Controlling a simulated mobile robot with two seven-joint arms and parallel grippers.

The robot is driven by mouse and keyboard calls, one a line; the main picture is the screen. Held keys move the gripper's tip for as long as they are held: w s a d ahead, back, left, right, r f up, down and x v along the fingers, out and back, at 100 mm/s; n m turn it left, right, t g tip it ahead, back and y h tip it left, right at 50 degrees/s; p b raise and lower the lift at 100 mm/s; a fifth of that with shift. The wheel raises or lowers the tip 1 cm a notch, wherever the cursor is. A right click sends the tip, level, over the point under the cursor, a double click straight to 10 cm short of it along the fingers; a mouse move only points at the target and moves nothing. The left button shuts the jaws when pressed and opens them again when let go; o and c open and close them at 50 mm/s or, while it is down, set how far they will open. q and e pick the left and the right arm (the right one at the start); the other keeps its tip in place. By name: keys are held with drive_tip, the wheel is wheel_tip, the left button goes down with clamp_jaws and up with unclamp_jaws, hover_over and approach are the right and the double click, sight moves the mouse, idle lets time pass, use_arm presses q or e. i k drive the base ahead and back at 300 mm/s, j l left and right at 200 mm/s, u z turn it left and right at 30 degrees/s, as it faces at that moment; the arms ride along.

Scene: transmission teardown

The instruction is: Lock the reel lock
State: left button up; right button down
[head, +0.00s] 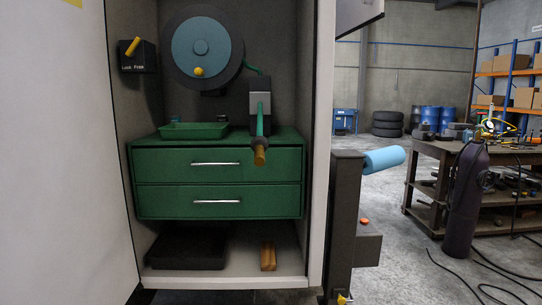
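The reel lock is a small dark box (138,60) on the left inner wall of the cabinet, in the head view. It carries the words Lock, on the left, and Free, on the right. Its short yellow lever (132,46) tilts up and to the right, leaning to the side of the word Free. The reel (187,40), a dark disc with a blue-grey centre and a yellow knob (198,72), is on the back wall to the right of the lock. Neither of my grippers is in view.
A green tray (194,131) stands on a green two-drawer chest (215,178) below the reel. A holder (260,100) with a teal, wooden-ended tool is at its right. White cabinet panels (60,170) flank the opening. A dark post (345,220) stands outside, right.

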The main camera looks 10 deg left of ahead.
sight(130, 53)
drive_tip(key=u, duration=1.3)
drive_tip(key=i+u, duration=0.2)
drive_tip(key=i, duration=0.7)
drive_tip(key=i+l+u, duration=0.15)
drive_tip(key=i, duration=0.75)
